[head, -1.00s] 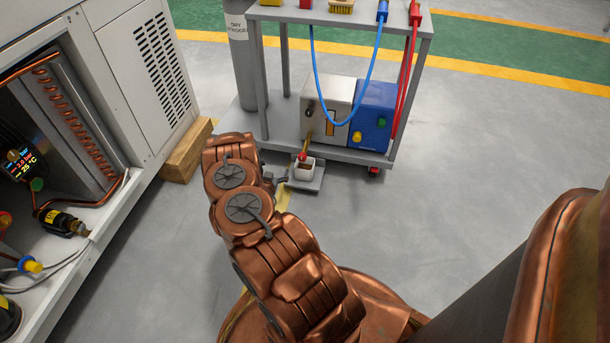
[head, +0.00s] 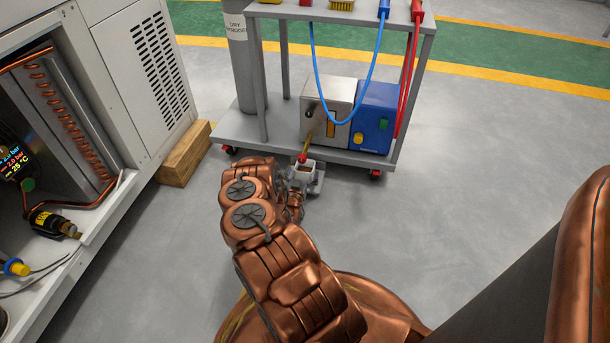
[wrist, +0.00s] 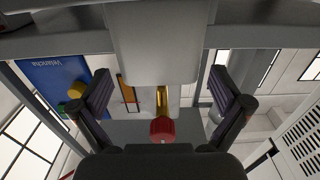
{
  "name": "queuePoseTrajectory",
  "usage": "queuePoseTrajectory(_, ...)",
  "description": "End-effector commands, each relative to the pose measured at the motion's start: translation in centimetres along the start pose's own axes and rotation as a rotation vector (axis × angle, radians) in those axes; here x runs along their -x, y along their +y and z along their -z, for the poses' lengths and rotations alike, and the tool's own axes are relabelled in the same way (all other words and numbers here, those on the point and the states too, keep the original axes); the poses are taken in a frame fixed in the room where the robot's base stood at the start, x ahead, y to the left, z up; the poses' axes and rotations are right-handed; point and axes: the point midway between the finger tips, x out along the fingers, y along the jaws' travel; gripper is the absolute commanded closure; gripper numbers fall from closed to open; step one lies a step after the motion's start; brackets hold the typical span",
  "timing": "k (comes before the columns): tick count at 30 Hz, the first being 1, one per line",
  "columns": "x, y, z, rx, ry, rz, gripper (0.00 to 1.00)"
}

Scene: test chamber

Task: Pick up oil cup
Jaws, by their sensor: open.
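The oil cup (head: 304,172) is a small pale, square cup low in front of the cart, under a red-knobbed brass pipe. In the wrist view a large pale block between the fingers appears to be the cup (wrist: 158,40). My gripper (head: 298,187) is at the cup in the head view, partly hidden by my arm. In the wrist view my gripper (wrist: 160,90) is open, with one dark finger on each side and gaps beside the pale block. The red knob (wrist: 161,129) and brass pipe (wrist: 161,100) show between the fingers.
The grey cart (head: 285,138) carries a metal box (head: 325,105) and a blue box (head: 373,118) just behind the cup. A gas cylinder (head: 243,65) stands at its left. A wooden block (head: 185,155) lies beside the open machine (head: 110,200). Floor at right is clear.

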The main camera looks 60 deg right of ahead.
Motion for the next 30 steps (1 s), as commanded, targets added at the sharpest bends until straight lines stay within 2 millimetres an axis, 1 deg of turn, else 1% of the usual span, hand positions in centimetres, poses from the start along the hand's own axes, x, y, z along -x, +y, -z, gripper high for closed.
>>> queuePoseTrajectory(1,-0.7,0.1,-0.4,-0.003,0.004,-0.003,0.00)
queuePoseTrajectory(7,-3.2,0.0,-0.4,-0.002,0.001,-0.003,0.00)
queuePoseTrajectory(10,-3.6,-0.1,-0.3,0.000,-0.001,-0.001,0.00)
queuePoseTrajectory(15,-3.6,-0.1,-0.2,0.001,-0.001,0.000,0.00)
queuePoseTrajectory(17,-3.6,-0.1,-0.2,0.001,-0.001,-0.001,0.05)
queuePoseTrajectory(30,-3.6,-0.1,-0.2,0.000,0.000,-0.001,0.51)
